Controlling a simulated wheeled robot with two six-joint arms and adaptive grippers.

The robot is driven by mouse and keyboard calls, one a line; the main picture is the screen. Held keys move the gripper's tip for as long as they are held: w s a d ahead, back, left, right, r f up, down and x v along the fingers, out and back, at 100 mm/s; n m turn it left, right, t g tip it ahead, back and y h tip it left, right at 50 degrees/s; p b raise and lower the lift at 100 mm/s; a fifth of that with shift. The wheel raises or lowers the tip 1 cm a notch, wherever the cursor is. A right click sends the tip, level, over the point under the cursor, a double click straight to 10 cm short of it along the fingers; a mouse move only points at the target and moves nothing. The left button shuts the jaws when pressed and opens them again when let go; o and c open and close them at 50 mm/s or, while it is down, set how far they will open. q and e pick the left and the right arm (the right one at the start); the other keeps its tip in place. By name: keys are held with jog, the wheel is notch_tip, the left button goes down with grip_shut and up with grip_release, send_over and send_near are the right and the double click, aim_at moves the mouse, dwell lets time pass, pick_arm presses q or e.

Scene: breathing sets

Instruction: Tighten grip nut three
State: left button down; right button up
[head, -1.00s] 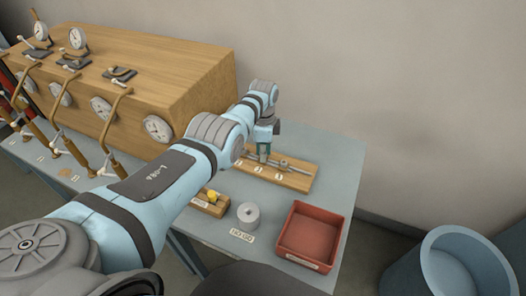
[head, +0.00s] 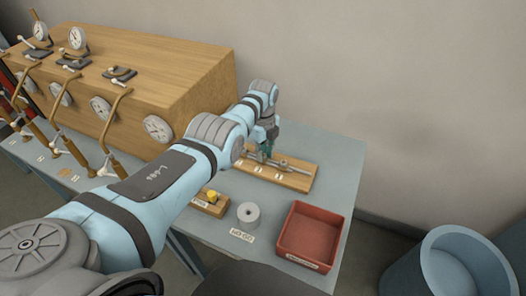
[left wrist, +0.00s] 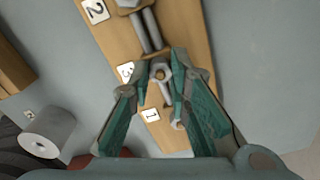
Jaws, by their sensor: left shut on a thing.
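A wooden board (head: 300,184) with rod-and-nut fittings and number cards lies on the blue-grey table; it fills the middle of the left wrist view (left wrist: 185,45). There, the card marked 3 (left wrist: 126,72) lies left of a grey hex grip nut (left wrist: 160,74). My left gripper (left wrist: 164,62) has its teal fingertips closed in around this nut, one on each side. In the head view my left gripper (head: 266,152) reaches down onto the board, and its fingers partly hide the fittings there. My right gripper is not in view.
A wooden cabinet with gauges (head: 190,90) stands left. A blue bin (head: 465,262) is right of the table.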

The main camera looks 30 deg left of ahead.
pick_arm(q)
jog(key=shift+s+f, duration=0.2)
dwell(0.3)
jog(key=c, duration=1.5)
grip_release()
jog(key=shift+w, duration=0.15)
jog(key=shift+r, duration=0.1)
jog(key=shift+w+r, duration=0.1)
jog(key=shift+r, duration=0.45)
notch_tip(320, 180, up, 11)
jog(key=shift+f, duration=0.1)
